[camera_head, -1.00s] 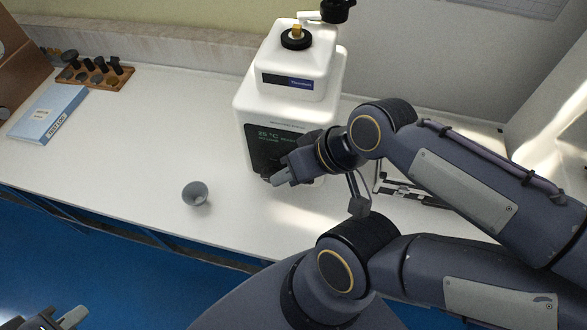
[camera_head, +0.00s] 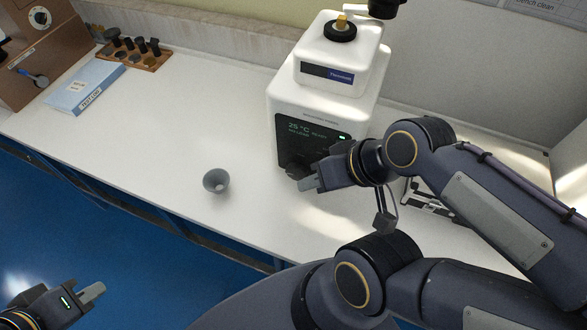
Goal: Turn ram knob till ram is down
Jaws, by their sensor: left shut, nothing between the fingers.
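A white machine (camera_head: 318,110) stands on the bench, with a dark display reading about 25 °C (camera_head: 305,138) on its front. A black ring knob with a yellow piece in it (camera_head: 341,27) sits on its top. I cannot tell which part is the ram knob, and no ram shows clearly. My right gripper (camera_head: 306,181) is at the lower front of the machine; its fingers overlap dark parts there, so its opening and any contact are unclear. My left gripper (camera_head: 92,293) is shut and empty, low at the left over the blue floor, away from the machine.
A grey cup (camera_head: 216,181) stands left of the machine. A blue box (camera_head: 85,88), a wooden rack of dark pieces (camera_head: 147,60) and a brown device with a dial (camera_head: 40,18) are at the back left. The white bench (camera_head: 190,115) is clear between them.

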